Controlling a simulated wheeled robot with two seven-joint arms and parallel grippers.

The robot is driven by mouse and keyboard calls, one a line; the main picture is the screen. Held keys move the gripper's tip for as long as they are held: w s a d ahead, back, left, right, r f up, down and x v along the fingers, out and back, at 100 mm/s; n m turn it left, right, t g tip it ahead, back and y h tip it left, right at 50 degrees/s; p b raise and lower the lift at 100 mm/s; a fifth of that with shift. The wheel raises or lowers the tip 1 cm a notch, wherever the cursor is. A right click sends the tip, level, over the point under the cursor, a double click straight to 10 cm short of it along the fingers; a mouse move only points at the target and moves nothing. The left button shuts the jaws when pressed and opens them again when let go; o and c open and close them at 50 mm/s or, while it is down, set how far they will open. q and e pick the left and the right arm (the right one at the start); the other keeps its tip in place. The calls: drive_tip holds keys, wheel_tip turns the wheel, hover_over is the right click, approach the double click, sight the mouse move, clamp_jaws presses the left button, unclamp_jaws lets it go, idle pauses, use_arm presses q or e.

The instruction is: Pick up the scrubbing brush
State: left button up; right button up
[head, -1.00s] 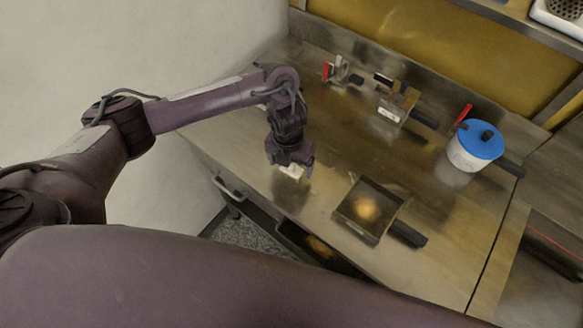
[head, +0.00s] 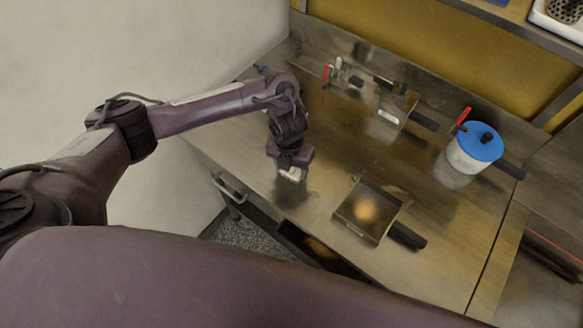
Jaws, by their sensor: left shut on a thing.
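My left gripper (head: 290,162) comes in from the left and points down over the left part of the steel worktop (head: 325,125). It is shut on a small white piece (head: 293,174), which I take to be the scrubbing brush. Only a little of the brush shows below the fingers; the rest is hidden or too small to make out. A dark patch lies under it, and I cannot tell whether it is bristles or a reflection. My right gripper is not in view.
A square dark-handled pan (head: 345,213) lies near the front edge. A white pot with a blue lid (head: 481,141) stands at right. A metal holder (head: 393,113) and red-handled item (head: 326,73) stand at the back. My large arm link crosses the foreground.

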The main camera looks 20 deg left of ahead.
use_arm(q)
drive_tip(key=shift+w+r, duration=0.1)
drive_tip(key=shift+r, duration=0.3)
wheel_tip(320, 180, up, 19)
drive_tip(key=p, duration=0.1)
drive_tip(key=shift+p, duration=0.35)
drive_tip(key=shift+r, duration=0.1)
drive_tip(key=o, duration=0.4)
drive_tip(key=shift+c, duration=1.4)
